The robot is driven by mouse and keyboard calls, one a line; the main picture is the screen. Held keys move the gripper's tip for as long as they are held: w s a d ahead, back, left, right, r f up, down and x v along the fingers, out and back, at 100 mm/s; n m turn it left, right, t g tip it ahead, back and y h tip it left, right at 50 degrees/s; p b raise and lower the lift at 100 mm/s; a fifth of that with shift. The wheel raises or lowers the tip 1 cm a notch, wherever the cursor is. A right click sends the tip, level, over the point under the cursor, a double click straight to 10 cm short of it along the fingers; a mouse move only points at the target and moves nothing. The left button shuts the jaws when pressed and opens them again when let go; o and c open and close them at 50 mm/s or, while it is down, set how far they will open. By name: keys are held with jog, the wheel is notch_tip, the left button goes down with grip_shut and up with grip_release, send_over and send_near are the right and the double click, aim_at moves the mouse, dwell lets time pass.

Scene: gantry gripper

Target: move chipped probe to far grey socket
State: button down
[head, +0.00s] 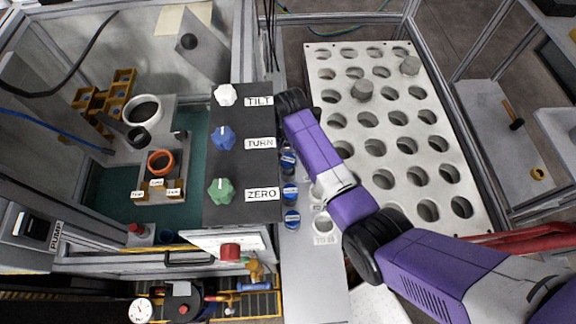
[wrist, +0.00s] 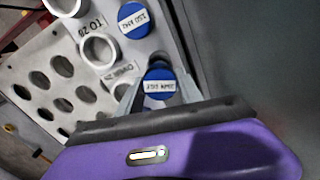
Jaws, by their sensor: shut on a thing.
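My gripper (wrist: 158,92) is shut on a blue-capped probe (wrist: 159,86), one finger on each side of it in the wrist view. The cap's label is upside down and too blurred to read. Another blue-capped probe (wrist: 134,20) stands beyond it. In the head view my fingers are hidden behind my arm, and several blue caps (head: 290,193) line a grey strip under it. A pale grey ring socket (head: 145,110) stands at the back of the green-floored bay on the left. An orange ring socket (head: 160,162) is nearer, on a bracket with small labels.
A dark panel (head: 240,160) with TILT, TURN and ZERO knobs lies between the bay and the strip. White ring holders (wrist: 101,49) stand beside the probes. A pale board (head: 395,140) full of holes fills the right, with two grey plugs. Metal frame posts surround the bay.

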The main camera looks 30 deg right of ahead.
aim_at(288, 159)
jog(key=shift+f+b, duration=1.65)
jog(key=shift+f, duration=0.3)
jog(key=shift+f, duration=0.2)
jog(key=c, duration=0.8)
grip_release()
jog(key=shift+o, duration=0.2)
jog(key=shift+r, duration=0.1)
notch_tip(288, 159, up, 8)
jog(key=shift+f, duration=0.15)
